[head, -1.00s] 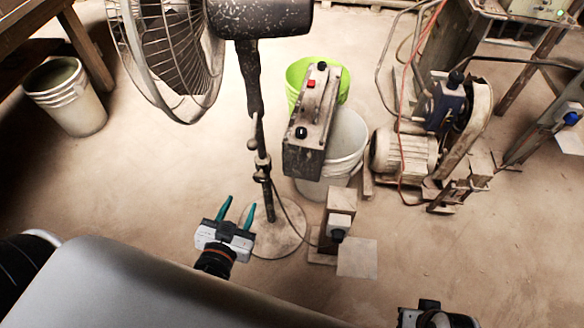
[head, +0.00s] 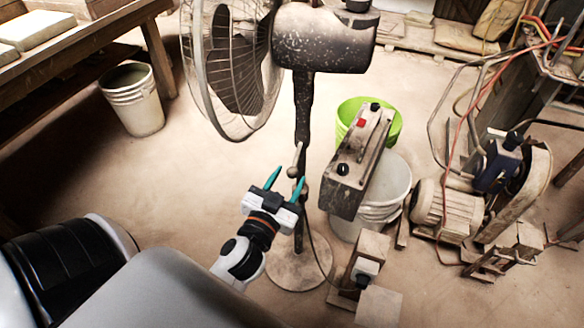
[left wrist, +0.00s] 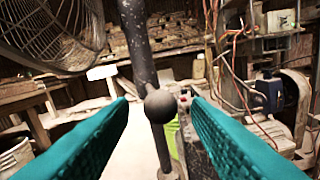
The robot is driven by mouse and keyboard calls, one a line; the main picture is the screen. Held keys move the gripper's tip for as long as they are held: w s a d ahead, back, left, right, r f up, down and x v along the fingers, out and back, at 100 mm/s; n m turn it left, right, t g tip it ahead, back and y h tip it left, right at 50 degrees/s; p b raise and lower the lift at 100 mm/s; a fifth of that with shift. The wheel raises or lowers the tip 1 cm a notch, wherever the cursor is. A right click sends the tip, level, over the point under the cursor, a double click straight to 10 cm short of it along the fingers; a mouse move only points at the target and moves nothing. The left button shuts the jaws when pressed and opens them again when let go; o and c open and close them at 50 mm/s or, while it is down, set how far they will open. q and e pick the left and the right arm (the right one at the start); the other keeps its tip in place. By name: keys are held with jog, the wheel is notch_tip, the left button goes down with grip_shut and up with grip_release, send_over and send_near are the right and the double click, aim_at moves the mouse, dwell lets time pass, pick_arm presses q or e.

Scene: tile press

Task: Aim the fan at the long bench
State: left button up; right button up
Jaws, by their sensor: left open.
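A dusty pedestal fan stands in the middle of the head view, with a wire cage (head: 232,65), a speckled motor housing (head: 325,38), a dark pole (head: 303,110) and a round base (head: 298,268). The cage faces left. The long bench (head: 95,42) is at the upper left. My left gripper (head: 286,182) is open, its teal fingers pointing at the pole around the height of its small knob. In the left wrist view, a round knob (left wrist: 160,105) and the pole (left wrist: 140,45) show between the two fingers, not gripped. My right gripper is out of view.
A white bucket (head: 133,102) stands by the bench. Right of the pole are a control box (head: 345,185) with a red button, a green bucket (head: 388,125), a pale bucket (head: 385,190) and a motor machine (head: 445,208). Floor left of the fan is clear.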

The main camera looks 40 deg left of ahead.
pick_arm(q)
jog(key=shift+w+a, duration=0.25)
jog(key=shift+w, duration=1.05)
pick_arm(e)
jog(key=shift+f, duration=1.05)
pick_arm(q)
jog(key=shift+c, duration=0.5)
grip_shut()
